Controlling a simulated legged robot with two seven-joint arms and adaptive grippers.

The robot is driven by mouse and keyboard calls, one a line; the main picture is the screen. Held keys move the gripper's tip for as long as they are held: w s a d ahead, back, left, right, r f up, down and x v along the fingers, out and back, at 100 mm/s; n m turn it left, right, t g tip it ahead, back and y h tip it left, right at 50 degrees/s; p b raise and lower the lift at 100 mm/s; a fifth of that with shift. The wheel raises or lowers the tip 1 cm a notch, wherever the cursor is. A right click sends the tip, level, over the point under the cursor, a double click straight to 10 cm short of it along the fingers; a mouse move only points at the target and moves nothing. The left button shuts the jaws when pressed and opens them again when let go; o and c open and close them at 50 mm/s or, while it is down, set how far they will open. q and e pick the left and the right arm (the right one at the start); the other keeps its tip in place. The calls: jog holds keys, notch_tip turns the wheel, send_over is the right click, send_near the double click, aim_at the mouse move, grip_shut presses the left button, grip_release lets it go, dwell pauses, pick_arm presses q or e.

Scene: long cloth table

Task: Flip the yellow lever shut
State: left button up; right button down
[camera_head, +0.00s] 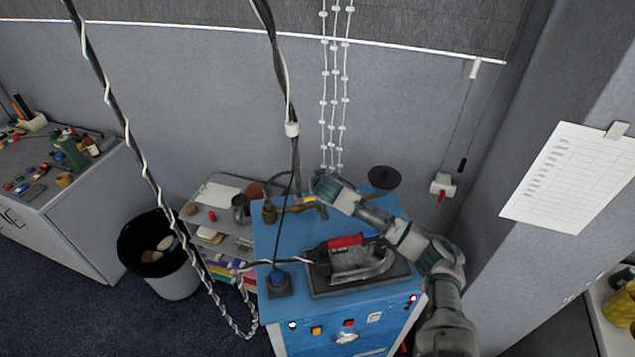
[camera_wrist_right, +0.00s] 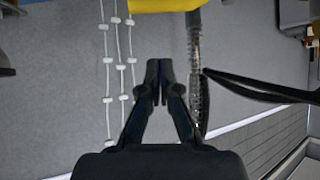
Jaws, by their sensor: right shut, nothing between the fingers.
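The yellow lever (camera_wrist_right: 165,5) shows as a broad yellow piece cut off by the top edge of the right wrist view. In the head view a small yellow patch (camera_head: 308,199) shows at the brass valve (camera_head: 283,212), on the back part of the blue cabinet top; the rest is hidden by my right arm. My right gripper (camera_wrist_right: 158,75) is shut and empty, its fingertips pointing toward the yellow piece with a visible gap in the picture. In the head view its fingers cannot be made out beyond my wrist. My left gripper is in neither view.
An iron with a red handle (camera_head: 345,241) rests on a dark plate on the blue cabinet (camera_head: 272,313), below my forearm. A black disc (camera_head: 384,178) stands at the back right. Dark cables and beaded cords (camera_head: 335,90) hang by the valve. A shelf (camera_head: 205,222) stands left.

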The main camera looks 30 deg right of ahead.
aim_at(310, 199)
jog(key=f, duration=0.1)
jog(key=f+p, duration=0.1)
jog(key=f, duration=0.1)
jog(key=f+p, duration=0.1)
jog(key=shift+s+d+f, duration=0.15)
jog(key=shift+s, duration=0.1)
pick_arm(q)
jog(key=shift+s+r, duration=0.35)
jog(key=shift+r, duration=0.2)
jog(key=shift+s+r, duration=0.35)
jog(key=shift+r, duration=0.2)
pick_arm(e)
jog(key=shift+f, duration=0.1)
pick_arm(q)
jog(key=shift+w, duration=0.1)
pick_arm(e)
jog(key=shift+w, duration=0.1)
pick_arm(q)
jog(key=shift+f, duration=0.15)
pick_arm(e)
jog(key=shift+w+f, duration=0.1)
jog(key=shift+w, duration=0.1)
